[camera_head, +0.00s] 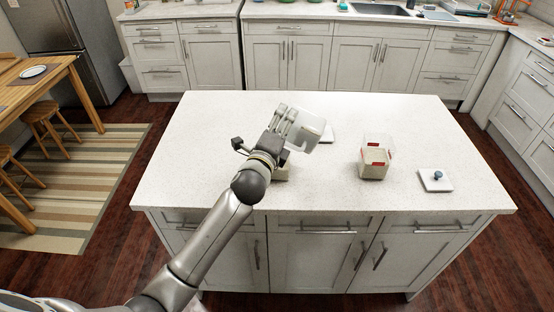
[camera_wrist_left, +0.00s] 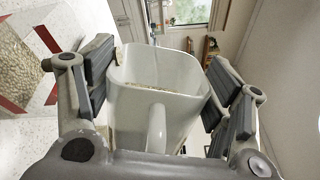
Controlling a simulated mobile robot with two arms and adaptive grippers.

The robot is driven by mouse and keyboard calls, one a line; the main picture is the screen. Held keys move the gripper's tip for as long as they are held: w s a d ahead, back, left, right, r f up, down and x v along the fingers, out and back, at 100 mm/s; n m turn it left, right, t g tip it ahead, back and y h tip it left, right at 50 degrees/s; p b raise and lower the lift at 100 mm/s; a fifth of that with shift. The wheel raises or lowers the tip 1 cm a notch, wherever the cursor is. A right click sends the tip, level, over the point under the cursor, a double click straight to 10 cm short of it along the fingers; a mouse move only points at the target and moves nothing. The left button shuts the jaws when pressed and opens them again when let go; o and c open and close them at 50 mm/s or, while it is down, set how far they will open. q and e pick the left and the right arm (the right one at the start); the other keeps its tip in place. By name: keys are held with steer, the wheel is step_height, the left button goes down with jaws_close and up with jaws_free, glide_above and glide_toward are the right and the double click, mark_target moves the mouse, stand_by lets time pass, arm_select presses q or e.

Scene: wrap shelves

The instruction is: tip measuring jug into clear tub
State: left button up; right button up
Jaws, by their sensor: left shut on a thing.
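My left gripper (camera_head: 296,127) is shut on the white measuring jug (camera_head: 314,127), which it holds above the island top, tilted in the head view. In the left wrist view the gripper's dark finger pads (camera_wrist_left: 160,88) are on both sides of the jug (camera_wrist_left: 160,112), with its handle towards the camera. Some pale grainy stuff shows inside the jug. The clear tub (camera_head: 376,142) with red marks stands on the island, to the right of the jug and apart from it. It holds pale grainy stuff, and part of it shows in the left wrist view (camera_wrist_left: 20,105).
A white square lid with a blue knob (camera_head: 436,182) lies right of the tub on the island top (camera_head: 230,120). Another pale object (camera_head: 282,173) is mostly hidden under my gripper. The island's left part is clear.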

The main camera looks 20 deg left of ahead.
mark_target(308, 124)
arm_select(q)
steer(key=shift+a+r+n+p, duration=0.1)
steer(key=shift+a+n+p, duration=0.25)
steer(key=shift+n, duration=0.35)
steer(key=shift+a+n+p, duration=0.15)
steer(key=shift+n+p, duration=0.3)
steer(key=shift+n, duration=0.25)
stand_by(2.7)
stand_by(0.4)
step_height(308, 124, up, 2)
steer(key=m+p, duration=0.4)
steer(key=m, duration=0.1)
steer(key=shift+r, duration=0.1)
steer(key=shift+m, duration=0.4)
steer(key=shift+d+m+p, duration=0.2)
steer(key=shift+m+p, duration=0.1)
steer(key=d+r+m+p, duration=0.1)
steer(key=d+m, duration=0.1)
steer(key=d+r+m+p, duration=0.1)
steer(key=d+m+p, duration=0.1)
steer(key=d, duration=0.1)
steer(key=d+r+m+p, duration=0.1)
steer(key=d+m+p, duration=0.1)
steer(key=shift+d, duration=0.3)
steer(key=d+r+m, duration=0.1)
steer(key=d+m, duration=0.4)
steer(key=d, duration=0.1)
steer(key=shift+s+r, duration=0.15)
steer(key=shift+r, duration=0.2)
